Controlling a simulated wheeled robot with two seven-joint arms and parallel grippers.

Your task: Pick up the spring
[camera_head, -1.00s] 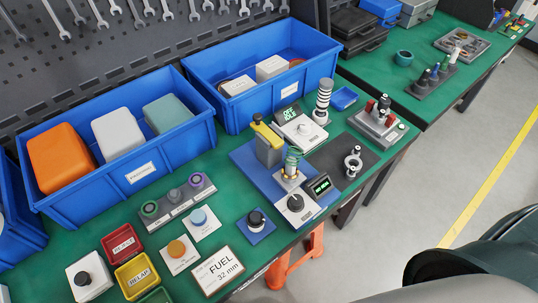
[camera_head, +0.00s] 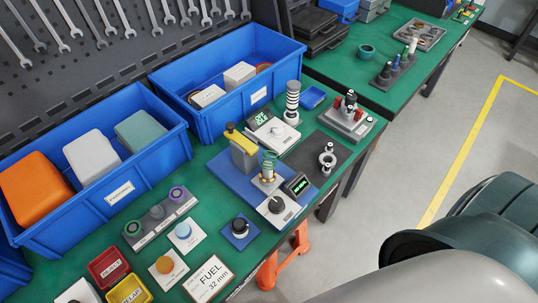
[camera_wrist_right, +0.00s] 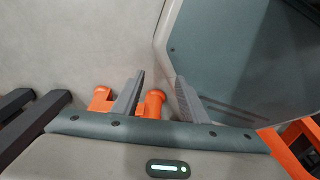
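A green coil spring (camera_head: 269,161) stands upright on a brass fitting in the test stand, beside a yellow-topped lever. A pale, dark-banded coil-like column (camera_head: 292,99) stands on a white base behind it. A grey rack (camera_head: 160,222) in front of the blue bins holds a green, a grey and a purple ring-shaped piece; I cannot tell if these are springs. My right gripper (camera_wrist_right: 157,92) shows in the right wrist view with its fingers apart and nothing between them, above the floor. It is outside the head view. My left gripper is in neither view.
Blue bins (camera_head: 176,119) line the back of the green table (camera_head: 215,165). A red tray (camera_head: 109,267), a yellow tray (camera_head: 129,291) and a FUEL 32 mm card (camera_head: 209,279) lie at the front. My arm fills the lower right. Floor (camera_head: 455,120) is open right of the table.

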